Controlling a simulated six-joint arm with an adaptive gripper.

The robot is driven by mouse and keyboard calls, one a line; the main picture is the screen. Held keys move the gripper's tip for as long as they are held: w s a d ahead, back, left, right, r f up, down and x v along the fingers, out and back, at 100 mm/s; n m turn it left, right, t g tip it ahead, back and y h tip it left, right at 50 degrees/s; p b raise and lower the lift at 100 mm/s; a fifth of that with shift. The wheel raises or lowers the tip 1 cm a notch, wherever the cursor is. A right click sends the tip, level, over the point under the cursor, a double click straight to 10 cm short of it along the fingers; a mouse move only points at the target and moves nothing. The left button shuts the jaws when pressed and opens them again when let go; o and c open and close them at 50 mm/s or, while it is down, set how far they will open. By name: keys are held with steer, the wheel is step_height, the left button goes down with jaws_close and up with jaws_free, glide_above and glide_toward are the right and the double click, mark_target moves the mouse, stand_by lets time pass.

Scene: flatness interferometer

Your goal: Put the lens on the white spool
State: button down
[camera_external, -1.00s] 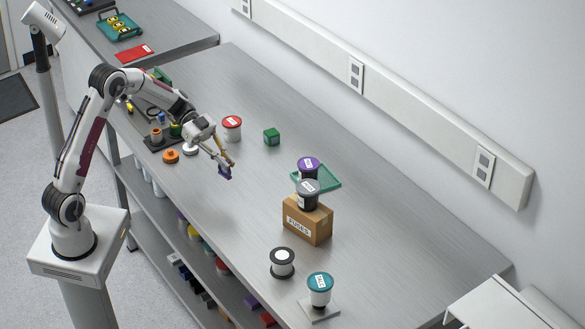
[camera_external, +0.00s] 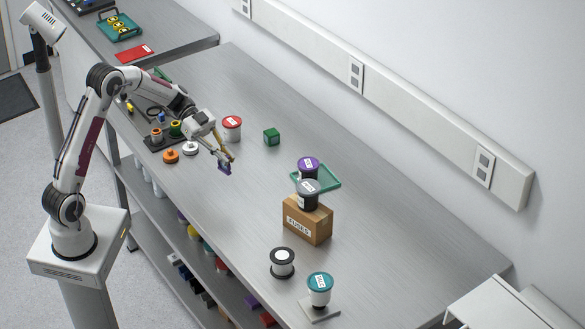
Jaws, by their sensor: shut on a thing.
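My gripper (camera_external: 222,161) is shut on a small purple-framed piece (camera_external: 224,169), held in the air over the near side of the bench. It seems to be the lens, but it is too small to make out clearly. A spool with a white winding and black rims (camera_external: 282,264) stands upright near the front edge, well to the lower right of my gripper. Its top is clear. A small white round piece (camera_external: 190,149) lies to the left of my gripper, beside an orange one (camera_external: 171,156).
A cardboard box (camera_external: 307,220) bears a grey-lidded jar (camera_external: 308,195); a purple-lidded jar (camera_external: 308,166) stands behind by a green tray (camera_external: 327,181). A teal-lidded jar (camera_external: 320,289) stands right of the spool.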

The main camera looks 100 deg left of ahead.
steer(key=shift+d, duration=0.1)
steer(key=w+d+r+m+g+h, duration=0.1)
steer(key=w+d+m, duration=0.1)
steer(key=w+d, duration=0.35)
steer(key=w+d+m+g+h, duration=0.1)
steer(key=w+d+g, duration=0.15)
steer(key=d, duration=0.55)
step_height(320, 180, up, 6)
steer(key=n+t, duration=0.1)
steer(key=t, duration=0.1)
glide_above(284, 256)
steer(key=shift+d, duration=0.1)
steer(key=shift+f, duration=0.2)
step_height(284, 256, down, 6)
steer(key=shift+f, duration=1.85)
